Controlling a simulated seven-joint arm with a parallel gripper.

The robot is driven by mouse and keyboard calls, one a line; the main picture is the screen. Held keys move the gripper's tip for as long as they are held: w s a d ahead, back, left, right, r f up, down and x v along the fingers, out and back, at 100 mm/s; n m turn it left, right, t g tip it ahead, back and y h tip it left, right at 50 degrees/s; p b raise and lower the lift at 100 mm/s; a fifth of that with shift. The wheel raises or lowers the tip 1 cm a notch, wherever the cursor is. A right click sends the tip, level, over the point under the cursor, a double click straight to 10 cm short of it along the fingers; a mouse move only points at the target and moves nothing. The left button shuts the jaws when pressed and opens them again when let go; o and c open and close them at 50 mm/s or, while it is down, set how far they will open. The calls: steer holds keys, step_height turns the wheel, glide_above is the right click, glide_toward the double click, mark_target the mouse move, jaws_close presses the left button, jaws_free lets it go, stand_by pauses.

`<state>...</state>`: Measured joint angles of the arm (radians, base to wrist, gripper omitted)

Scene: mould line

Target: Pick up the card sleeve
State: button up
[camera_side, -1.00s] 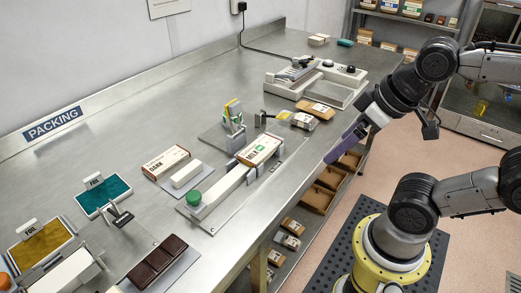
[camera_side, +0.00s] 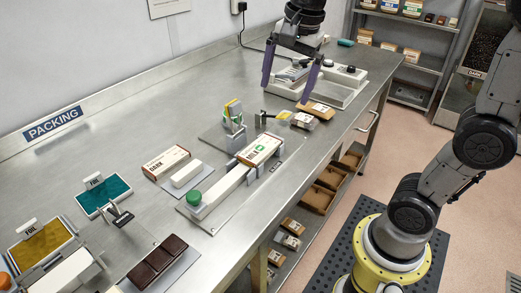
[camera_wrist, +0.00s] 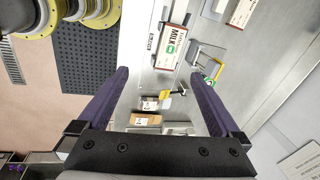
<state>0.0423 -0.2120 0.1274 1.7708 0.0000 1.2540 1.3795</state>
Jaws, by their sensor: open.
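Two printed cream cartons could be the card sleeve; I cannot tell which. The one marked MILK (camera_side: 259,150) sits in a metal holder at the end of a long white pusher, and shows in the wrist view (camera_wrist: 172,47). The one marked DARK (camera_side: 166,162) lies flat on the bench beside a white block, partly cut off in the wrist view (camera_wrist: 242,12). My gripper (camera_side: 289,79) is open and empty, purple fingers pointing down over the far part of the bench. In the wrist view my gripper (camera_wrist: 157,73) has both cartons beyond its fingertips.
The pusher has a green knob (camera_side: 194,197). A metal stand (camera_side: 234,119) is beside the MILK carton. A wrapped pack (camera_side: 304,121) and brown pack (camera_side: 317,109) lie near a white machine (camera_side: 345,88). Foil trays (camera_side: 104,196) and chocolate (camera_side: 157,260) are nearer. Bare bench lies at left.

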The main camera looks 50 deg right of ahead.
steer(key=w+d+f+m+g, duration=0.1)
steer(key=w+f+m+g, duration=0.1)
steer(key=w+f, duration=0.35)
glide_above(260, 148)
step_height(260, 148, down, 9)
steer(key=shift+r, duration=0.1)
steer(key=shift+d+f, duration=0.1)
steer(key=shift+f, duration=2.9)
steer(key=c, duration=1.4)
steer(key=shift+r, duration=0.1)
